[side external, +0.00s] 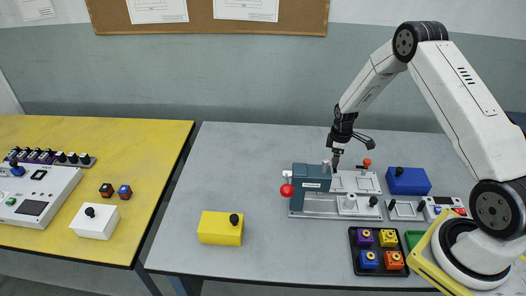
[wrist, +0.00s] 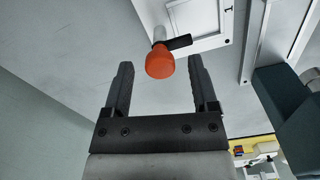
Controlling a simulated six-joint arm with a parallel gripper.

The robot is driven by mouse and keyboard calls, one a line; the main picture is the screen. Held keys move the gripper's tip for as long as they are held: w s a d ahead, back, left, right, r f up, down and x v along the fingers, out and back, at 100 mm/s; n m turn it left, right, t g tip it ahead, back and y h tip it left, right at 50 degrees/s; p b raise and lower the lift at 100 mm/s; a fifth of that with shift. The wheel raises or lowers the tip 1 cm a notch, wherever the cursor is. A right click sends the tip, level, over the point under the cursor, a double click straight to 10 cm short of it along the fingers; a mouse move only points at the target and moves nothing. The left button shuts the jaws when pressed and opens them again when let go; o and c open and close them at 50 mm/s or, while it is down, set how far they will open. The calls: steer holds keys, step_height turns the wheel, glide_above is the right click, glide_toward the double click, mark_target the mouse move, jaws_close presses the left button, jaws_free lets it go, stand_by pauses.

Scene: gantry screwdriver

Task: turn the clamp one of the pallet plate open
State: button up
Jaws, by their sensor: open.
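The clamp one is an orange knob (wrist: 160,62) with a short black lever (wrist: 180,43), at a corner of the white pallet plate (wrist: 200,14) near a printed "1". In the side view the orange knob (side external: 367,162) stands at the plate's back edge. The pallet plate (side external: 345,183) lies on a metal fixture. My gripper (side external: 337,160) is above the back of the fixture, left of the knob. In the wrist view my gripper (wrist: 160,64) has its two black fingers spread, the knob showing in the gap between the tips. Contact cannot be told.
A dark teal gantry block (side external: 312,178) with a red ball handle (side external: 286,190) stands close left of the plate. A blue box (side external: 408,181) is at the right. A black tray (side external: 354,262) of coloured blocks is in front. A yellow box (side external: 220,228) is further left.

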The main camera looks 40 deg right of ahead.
jaws_close()
